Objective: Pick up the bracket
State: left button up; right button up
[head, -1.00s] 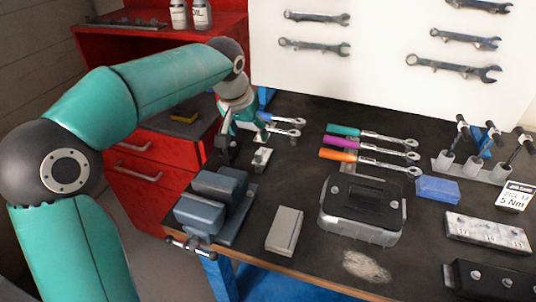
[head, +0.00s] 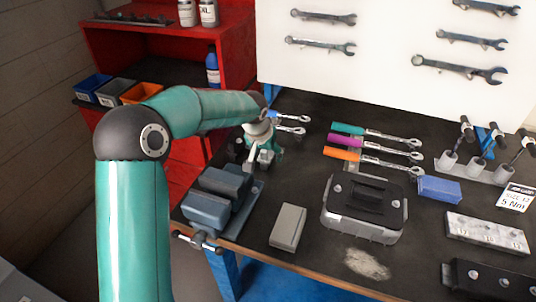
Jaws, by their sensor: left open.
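The bracket (head: 266,158) is a small light-grey piece on the dark bench top, just behind the blue-grey vise. My left gripper (head: 257,155) is down at the bracket, with its jaws open and close around or beside it. The gripper partly hides the bracket, so I cannot tell whether the fingers touch it. My right gripper is not in view.
The vise (head: 222,196) stands at the bench's left front corner, close to my gripper. A grey box (head: 288,228) and a black-lidded case (head: 364,207) lie to the right. Ratchets with coloured handles (head: 372,142) lie behind the case.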

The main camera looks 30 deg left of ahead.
pick_arm(q)
jog(key=shift+x, duration=0.85)
jog(key=shift+a, duration=0.1)
jog(key=shift+c, duration=0.3)
grip_shut()
jog(key=shift+r, duration=0.15)
